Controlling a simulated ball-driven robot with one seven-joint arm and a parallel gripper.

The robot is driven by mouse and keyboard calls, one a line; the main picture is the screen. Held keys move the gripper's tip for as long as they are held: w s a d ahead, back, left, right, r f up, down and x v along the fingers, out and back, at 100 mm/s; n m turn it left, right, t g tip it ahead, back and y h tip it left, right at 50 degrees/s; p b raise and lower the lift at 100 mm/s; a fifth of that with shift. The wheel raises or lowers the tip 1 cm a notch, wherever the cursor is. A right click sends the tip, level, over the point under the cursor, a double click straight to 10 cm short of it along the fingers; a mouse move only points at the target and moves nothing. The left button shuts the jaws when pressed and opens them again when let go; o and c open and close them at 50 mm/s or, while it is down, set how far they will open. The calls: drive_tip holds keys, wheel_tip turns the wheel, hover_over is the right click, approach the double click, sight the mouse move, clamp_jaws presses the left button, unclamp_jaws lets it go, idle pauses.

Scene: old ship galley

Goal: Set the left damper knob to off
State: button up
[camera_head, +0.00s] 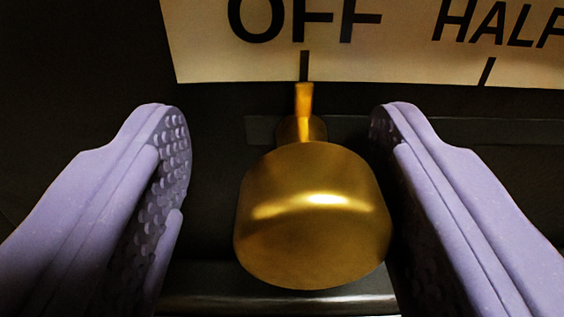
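A brass damper knob (312,220) fills the middle of the view. Its narrow pointer (304,102) stands up from it and lines up with the black tick mark under the word OFF on the cream label plate (225,68). Whether this is the left knob cannot be told, as no other knob shows. My gripper (285,135) is open, with one lilac padded finger on each side of the knob. The left finger stands clear of it with a wide gap. The right finger is very close to the knob's right side; contact there cannot be told.
The word HALF with a slanted tick is at the upper right of the plate, cut off by the picture edge. A dark panel lies behind the knob. A dark grey horizontal ledge (210,303) runs below it.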

sight(284, 246)
drive_tip(key=shift+d, duration=0.15)
drive_tip(key=s+p, duration=0.2)
drive_tip(key=s, duration=0.4)
drive_tip(key=shift+s+p, duration=0.3)
drive_tip(key=shift+p, duration=0.05)
drive_tip(key=shift+s, duration=0.6)
drive_tip(key=shift+f, duration=0.1)
